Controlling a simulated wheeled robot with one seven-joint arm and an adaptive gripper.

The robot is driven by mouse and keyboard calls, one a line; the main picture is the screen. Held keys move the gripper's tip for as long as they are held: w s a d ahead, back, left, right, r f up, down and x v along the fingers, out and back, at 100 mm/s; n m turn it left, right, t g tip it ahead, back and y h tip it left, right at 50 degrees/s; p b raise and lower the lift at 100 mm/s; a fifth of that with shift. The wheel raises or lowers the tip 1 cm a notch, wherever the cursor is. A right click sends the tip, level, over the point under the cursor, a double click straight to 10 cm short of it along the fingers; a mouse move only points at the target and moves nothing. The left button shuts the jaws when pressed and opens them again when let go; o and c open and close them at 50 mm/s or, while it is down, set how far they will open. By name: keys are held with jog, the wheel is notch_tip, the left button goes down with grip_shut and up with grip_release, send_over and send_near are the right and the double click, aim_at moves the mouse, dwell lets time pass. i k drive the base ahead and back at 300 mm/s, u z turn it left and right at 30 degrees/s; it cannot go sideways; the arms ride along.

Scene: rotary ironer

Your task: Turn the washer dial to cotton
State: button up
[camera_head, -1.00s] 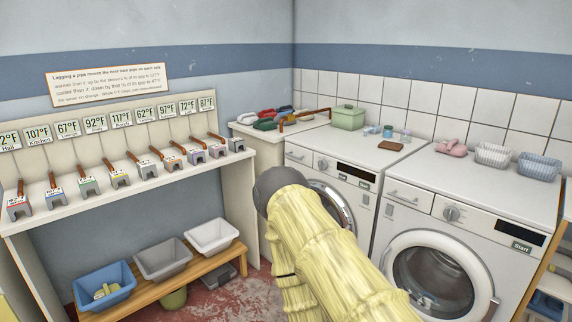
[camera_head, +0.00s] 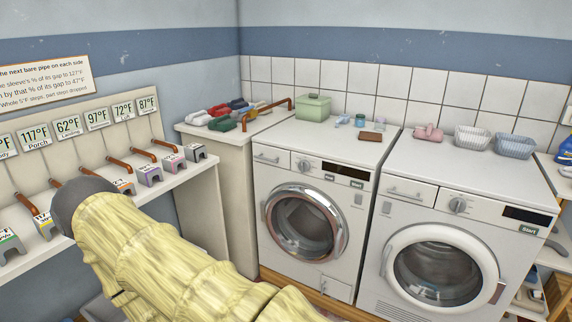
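Two white front-loading machines stand side by side, and I cannot tell from their markings which is the washer. The left machine (camera_head: 265,185) has a round dial (camera_head: 304,165) left of a dark display, and a shut door with a metallic ring. The right machine (camera_head: 400,215) has a dial (camera_head: 458,205) left of a dark display and a Start button, and a shut door with a white ring. The dial lettering is too small to read. My arm, in a yellow sleeve with a dark grey end, reaches in at lower left. No gripper fingers show.
A green lidded box (camera_head: 313,108), small cups and a brown block (camera_head: 370,136) stand on the left machine. Two baskets (camera_head: 472,137) and a pink item (camera_head: 429,133) are on the right one. A shelf of labelled blocks and pipes is at left.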

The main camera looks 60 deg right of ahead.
aim_at(304, 166)
jog(key=z, duration=0.5)
jog(key=i, duration=0.8)
jog(key=z, duration=0.8)
